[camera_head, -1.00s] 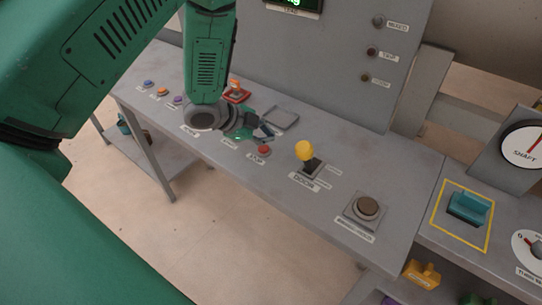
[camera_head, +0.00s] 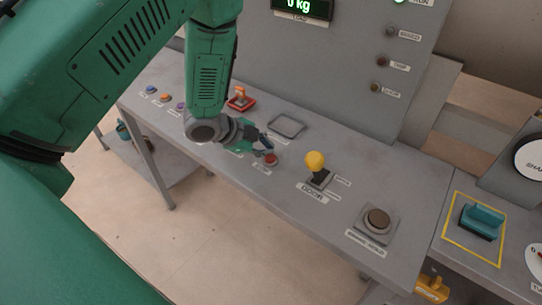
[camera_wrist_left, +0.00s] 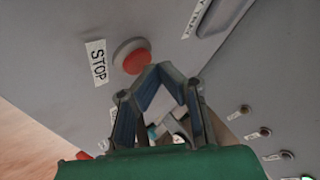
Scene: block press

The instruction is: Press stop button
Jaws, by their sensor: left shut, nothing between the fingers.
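The red stop button (camera_head: 271,159) sits in a grey ring on the console top, near its front edge. In the left wrist view the red button (camera_wrist_left: 136,61) shows beside a white STOP label (camera_wrist_left: 97,62). My left gripper (camera_head: 268,148) is shut and empty, with its fingertips just above and behind the button in the head view. In the left wrist view the closed fingertips (camera_wrist_left: 159,72) point at the button's lower right edge. I cannot tell whether they touch it. My right gripper is not in view.
A yellow-knobbed lever (camera_head: 315,163) and a brown round button (camera_head: 378,220) stand to the right on the console. A red-based switch (camera_head: 241,101) and an empty recessed tray (camera_head: 287,125) lie behind.

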